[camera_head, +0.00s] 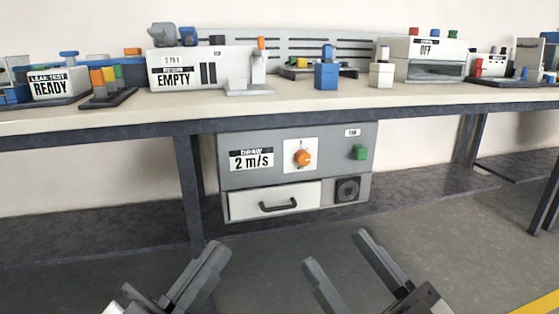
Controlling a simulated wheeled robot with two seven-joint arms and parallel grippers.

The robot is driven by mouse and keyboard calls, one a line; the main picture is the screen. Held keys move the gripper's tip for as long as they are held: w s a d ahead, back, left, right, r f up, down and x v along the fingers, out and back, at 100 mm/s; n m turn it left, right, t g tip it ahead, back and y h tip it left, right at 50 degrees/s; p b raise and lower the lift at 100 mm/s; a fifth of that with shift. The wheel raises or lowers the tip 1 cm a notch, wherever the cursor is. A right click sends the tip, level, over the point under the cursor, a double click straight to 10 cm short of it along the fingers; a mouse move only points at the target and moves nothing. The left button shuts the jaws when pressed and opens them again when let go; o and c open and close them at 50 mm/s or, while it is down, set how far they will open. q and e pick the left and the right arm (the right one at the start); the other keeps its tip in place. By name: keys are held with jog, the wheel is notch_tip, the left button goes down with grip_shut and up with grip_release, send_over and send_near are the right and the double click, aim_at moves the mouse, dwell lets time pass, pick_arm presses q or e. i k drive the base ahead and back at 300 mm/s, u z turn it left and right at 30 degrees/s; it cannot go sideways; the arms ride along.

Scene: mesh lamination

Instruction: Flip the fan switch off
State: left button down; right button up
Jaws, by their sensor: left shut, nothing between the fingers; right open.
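A green switch (359,152) sits at the upper right of the grey panel (270,180) under the bench, below a small label (352,132) that seems to read FAN. A display (251,159) on the panel reads "2 m/s". My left gripper (213,252) is shut and empty, low in front of the panel's left side. My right gripper (335,250) is open and empty, below and in front of the panel. Both are apart from the switch.
An orange knob (303,158) on a white plate is left of the switch. Below it is a white drawer (275,201) with a dark handle. The bench top (130,108) overhangs the panel and carries several devices. A bench leg (189,190) stands left of the panel.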

aim_at(361, 154)
jog(key=z, duration=0.4)
jog(key=i, duration=0.9)
jog(key=u, duration=0.25)
